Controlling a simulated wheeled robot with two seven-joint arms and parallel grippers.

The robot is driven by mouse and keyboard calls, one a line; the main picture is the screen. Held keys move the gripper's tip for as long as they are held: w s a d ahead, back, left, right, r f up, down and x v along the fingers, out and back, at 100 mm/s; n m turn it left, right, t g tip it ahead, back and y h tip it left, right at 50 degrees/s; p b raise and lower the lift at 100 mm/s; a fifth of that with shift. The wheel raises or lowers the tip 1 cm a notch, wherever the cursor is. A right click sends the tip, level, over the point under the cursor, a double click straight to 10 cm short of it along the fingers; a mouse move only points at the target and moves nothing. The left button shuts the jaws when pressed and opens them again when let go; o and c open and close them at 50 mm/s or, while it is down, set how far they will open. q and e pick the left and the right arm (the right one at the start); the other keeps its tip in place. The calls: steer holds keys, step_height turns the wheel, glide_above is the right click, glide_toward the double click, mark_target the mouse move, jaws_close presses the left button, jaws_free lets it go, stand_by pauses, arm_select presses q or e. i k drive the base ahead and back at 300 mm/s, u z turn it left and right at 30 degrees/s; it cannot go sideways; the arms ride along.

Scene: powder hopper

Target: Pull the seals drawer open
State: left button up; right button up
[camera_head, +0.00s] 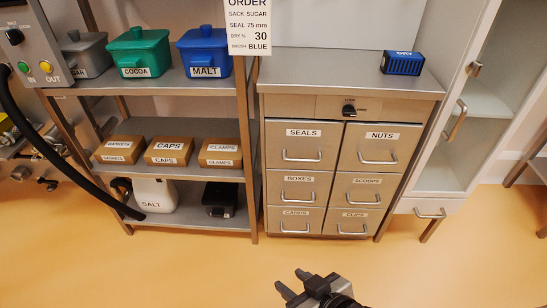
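The seals drawer (297,145) is the upper left drawer of the metal cabinet. It is shut flush, with a silver bar handle below its SEALS label. My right gripper (291,281) shows at the bottom of the head view, its two dark fingers apart with nothing between them. It is in front of the cabinet, well apart from the seals drawer and its handle. My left gripper is not in view.
The nuts drawer (379,146) is right of the seals drawer; boxes, scoops, cards and clips drawers are below. A shelf rack (188,126) with bins and boxes stands left, a glass-door cabinet (449,150) right. The orange floor (180,270) in front is clear.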

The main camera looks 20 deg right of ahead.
mark_target(294, 144)
steer(key=u, duration=0.25)
steer(key=i, duration=0.9)
steer(key=z, duration=0.55)
